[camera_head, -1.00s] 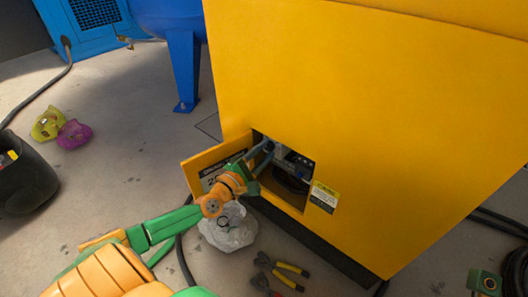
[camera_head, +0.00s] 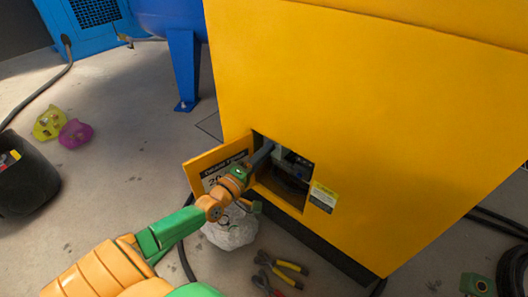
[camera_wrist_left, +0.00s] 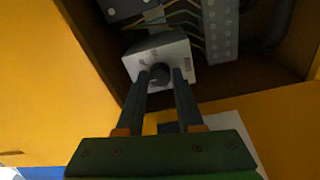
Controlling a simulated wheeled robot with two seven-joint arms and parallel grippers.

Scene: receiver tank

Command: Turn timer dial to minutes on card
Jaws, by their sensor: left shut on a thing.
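The timer is a pale grey box (camera_wrist_left: 176,52) inside the opening of the yellow cabinet, with a dark round dial (camera_wrist_left: 160,74) on its front. In the left wrist view my left gripper (camera_wrist_left: 162,78) has its two fingers on either side of the dial, shut on it. In the head view the left gripper (camera_head: 262,155) reaches into the opening, and my fingers hide the dial there. The card (camera_head: 218,178) is on the inside of the open yellow door; it reads "20", and part of it is hidden by my arm.
The open door (camera_head: 200,162) stands left of the opening. Wires (camera_wrist_left: 165,18) and a grey terminal block (camera_wrist_left: 220,30) sit beside the timer. A clear plastic bag (camera_head: 232,232) and pliers (camera_head: 280,268) lie on the floor below. A black bucket (camera_head: 28,185) stands at left.

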